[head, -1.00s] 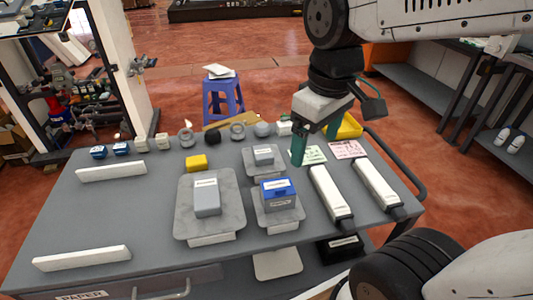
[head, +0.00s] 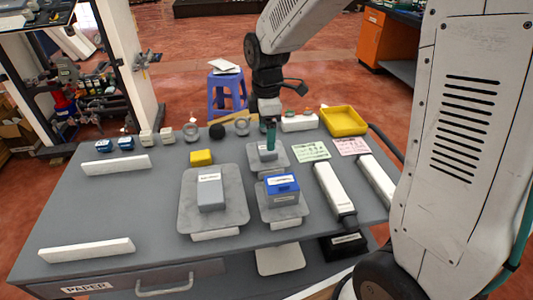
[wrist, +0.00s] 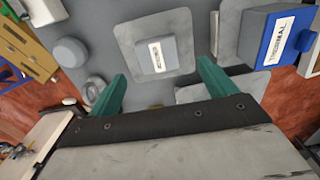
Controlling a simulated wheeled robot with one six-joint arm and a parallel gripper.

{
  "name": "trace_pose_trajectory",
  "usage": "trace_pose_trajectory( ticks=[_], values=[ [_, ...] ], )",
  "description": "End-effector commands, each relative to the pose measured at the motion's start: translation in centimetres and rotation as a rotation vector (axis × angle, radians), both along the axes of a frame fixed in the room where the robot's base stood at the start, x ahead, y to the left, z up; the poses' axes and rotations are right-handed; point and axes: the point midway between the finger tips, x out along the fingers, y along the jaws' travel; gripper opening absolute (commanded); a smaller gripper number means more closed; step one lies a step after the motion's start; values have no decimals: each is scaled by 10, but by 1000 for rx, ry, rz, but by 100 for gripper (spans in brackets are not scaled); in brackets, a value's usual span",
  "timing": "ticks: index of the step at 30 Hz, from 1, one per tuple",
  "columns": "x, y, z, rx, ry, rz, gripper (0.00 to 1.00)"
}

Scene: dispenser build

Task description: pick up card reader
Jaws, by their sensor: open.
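The small grey box with a white label (head: 265,155), which I take to be the card reader, sits on a small grey plate (head: 286,162) at the back middle of the cart. Its label is too small to read surely. In the wrist view the box (wrist: 157,54) lies ahead of and between my green fingertips. My gripper (head: 270,145) points down over the box, fingers apart and empty; it also shows in the wrist view (wrist: 162,75). One finger hides part of the box in the head view.
A blue-topped grey box marked THERMAL (head: 283,188) stands close in front on its own plate. A larger grey box (head: 210,192) stands to the left, with a yellow block (head: 201,158) behind it. A yellow tray (head: 343,121) and white rails (head: 329,188) are to the right.

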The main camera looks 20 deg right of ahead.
Motion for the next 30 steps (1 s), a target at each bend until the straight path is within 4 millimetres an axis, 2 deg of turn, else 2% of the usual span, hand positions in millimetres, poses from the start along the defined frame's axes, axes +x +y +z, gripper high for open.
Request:
trace_pose_trajectory(
  ticks=[12, 21, 27, 30],
  values=[
    [3, -3, -55, -1, 2, -2, 84],
    [3, -3, -59, 0, 0, -3, 84],
    [3, -3, -59, 0, 0, -3, 31],
    [3, -3, -58, 0, 0, -3, 30]
  ],
)
